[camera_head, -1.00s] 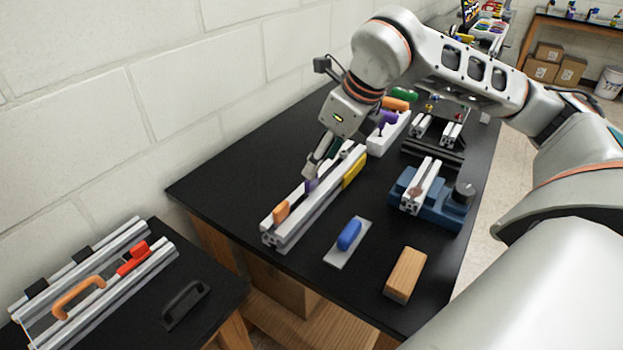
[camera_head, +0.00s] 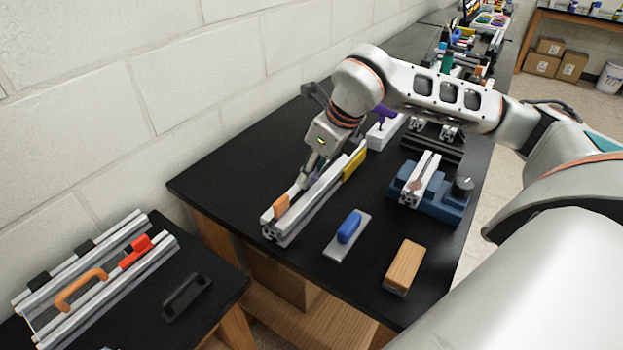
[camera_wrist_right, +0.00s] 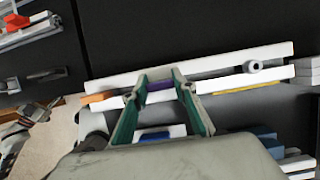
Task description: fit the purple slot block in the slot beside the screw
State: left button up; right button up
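The purple slot block (camera_wrist_right: 159,86) shows in the right wrist view between the fingertips of my right gripper (camera_wrist_right: 160,80), which close against its two ends. It lies along the slotted aluminium rail (camera_wrist_right: 215,82); how deep it sits I cannot tell. In the head view my right gripper (camera_head: 300,186) is low over the rail (camera_head: 318,209), just behind the orange block (camera_head: 281,206), and hides the purple block. A round grey part (camera_wrist_right: 253,66), perhaps the screw, stands on the rail to the right of the gripper in the wrist view. My left gripper is not in view.
A yellow strip (camera_head: 354,163) lies along the rail's far end. A blue-handled plate (camera_head: 346,235), a wooden block (camera_head: 404,266) and a blue vise (camera_head: 443,204) stand to the right. A lower table at left bears a rail frame (camera_head: 152,261) and a black handle (camera_head: 186,297).

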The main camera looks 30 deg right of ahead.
jog(key=shift+c, duration=0.2)
jog(key=shift+r, duration=0.2)
jog(key=shift+r, duration=0.3)
jog(key=shift+o, duration=0.2)
notch_tip(320, 180, up, 18)
jog(key=p, duration=0.1)
jog(key=shift+r+p, duration=0.2)
jog(key=shift+p, duration=0.1)
jog(key=shift+r, duration=0.4)
